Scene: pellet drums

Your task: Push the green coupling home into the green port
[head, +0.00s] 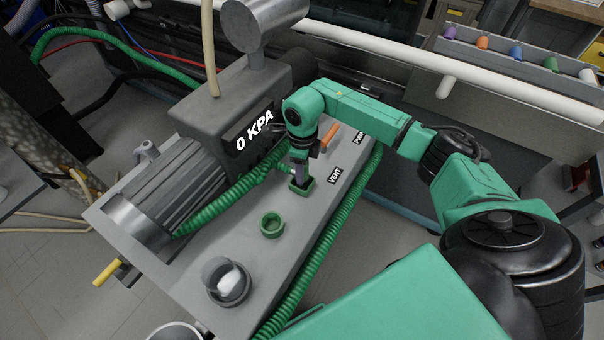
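A green round ring fitting (271,225) with an open, dark centre stands on the grey top of the pump unit; it looks like the green port. My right gripper (300,183) points down at a squarish green piece (301,189) behind and to the right of that ring. Its fingertips reach into or just over this piece; I cannot tell whether they grip it. A short pale green stub (285,169) sticks out beside the fingers. I cannot tell for sure which green part is the coupling. My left gripper is out of view.
A ribbed green hose (225,203) crosses the unit from the grey motor (160,200); another (325,250) runs along its right edge. The gauge box (235,105) reads 0 KPA. An orange handle (330,138) stands behind my gripper.

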